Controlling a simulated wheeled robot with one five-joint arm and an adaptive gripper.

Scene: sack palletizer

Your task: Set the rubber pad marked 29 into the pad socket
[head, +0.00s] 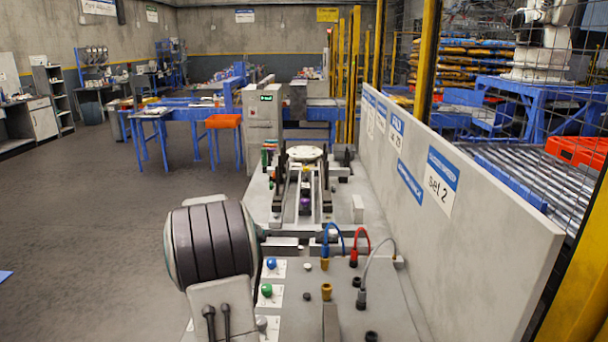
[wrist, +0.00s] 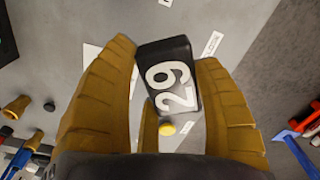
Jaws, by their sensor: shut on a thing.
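The rubber pad marked 29 (wrist: 168,75) is a black block with large white digits. In the wrist view it sits between the yellow-brown ribbed fingers of my gripper (wrist: 166,52). The fingers are shut on it from both sides, and it is slightly tilted in the picture. A grey surface with white labels lies beyond the pad. I cannot make out the pad socket for certain in either view. My gripper and the pad cannot be made out in the head view, where my own arm covers part of the bench.
The bench (head: 385,313) carries blue, red and grey cables with plugs (head: 361,300), a blue knob (head: 271,263) and a green knob (head: 267,290). A fixture with dark uprights (head: 281,180) stands farther back. A grey wall panel (head: 470,225) borders the right side. Open floor lies left.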

